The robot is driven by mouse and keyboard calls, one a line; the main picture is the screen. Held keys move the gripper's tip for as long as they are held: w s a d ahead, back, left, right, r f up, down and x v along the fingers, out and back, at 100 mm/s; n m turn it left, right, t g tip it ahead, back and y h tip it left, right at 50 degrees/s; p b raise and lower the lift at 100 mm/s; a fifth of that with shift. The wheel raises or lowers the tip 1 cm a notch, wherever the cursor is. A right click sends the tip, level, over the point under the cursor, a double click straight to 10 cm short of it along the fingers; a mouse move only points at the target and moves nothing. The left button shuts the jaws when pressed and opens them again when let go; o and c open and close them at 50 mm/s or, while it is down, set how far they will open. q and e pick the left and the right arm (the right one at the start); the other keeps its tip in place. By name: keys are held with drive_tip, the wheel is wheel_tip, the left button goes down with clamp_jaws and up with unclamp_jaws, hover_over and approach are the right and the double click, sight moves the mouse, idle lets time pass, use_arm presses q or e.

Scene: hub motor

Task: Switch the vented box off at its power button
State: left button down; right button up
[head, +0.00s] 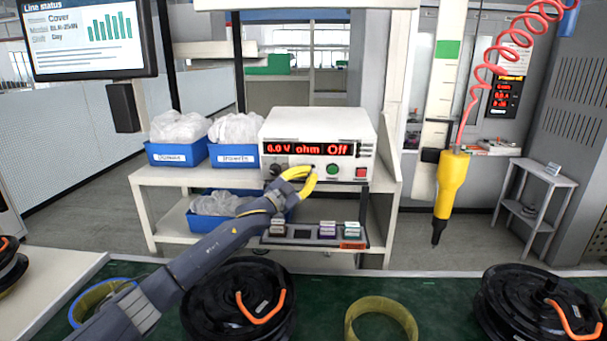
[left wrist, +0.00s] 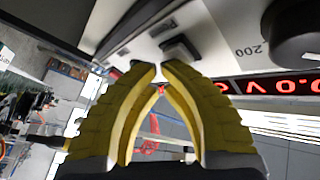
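The vented box is a white instrument (head: 320,125) on the shelf top, with a red display (head: 310,149) reading 0.0 V, ohm and Off. Its front has a dark knob (head: 274,170), a round green button (head: 332,168) and a red square button (head: 361,172). I cannot tell which is the power button. My left gripper (head: 312,173) is shut and empty, just in front of the panel's lower middle. In the left wrist view its yellow fingers (left wrist: 159,74) converge near a dark square control (left wrist: 180,48); contact is unclear. My right gripper is not in view.
Blue bins (head: 178,154) with bagged parts stand left of the box. Below are small labelled blocks (head: 327,229). A yellow tool (head: 451,185) hangs on a red coiled cord at right. Black hub motors (head: 238,295) and a yellow ring (head: 381,305) lie on the green bench.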

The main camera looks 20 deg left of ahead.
use_arm(q)
drive_tip(key=shift+s+d+f, duration=0.1)
drive_tip(key=shift+s+f, duration=0.05)
drive_tip(key=shift+s, duration=0.6)
drive_tip(key=shift+s+d+f, duration=0.1)
drive_tip(key=shift+s+d, duration=0.1)
drive_tip(key=shift+s, duration=0.6)
drive_tip(key=shift+s+d+f, duration=0.1)
drive_tip(key=shift+s+d, duration=0.05)
drive_tip(key=shift+s, duration=0.7)
drive_tip(key=shift+s+d+f, duration=0.1)
drive_tip(key=shift+s+d, duration=0.1)
drive_tip(key=shift+s, duration=0.6)
drive_tip(key=shift+s, duration=0.1)
drive_tip(key=s+d+f, duration=0.1)
drive_tip(key=s, duration=0.5)
drive_tip(key=shift+s+d, duration=0.25)
drive_tip(key=shift+s, duration=0.05)
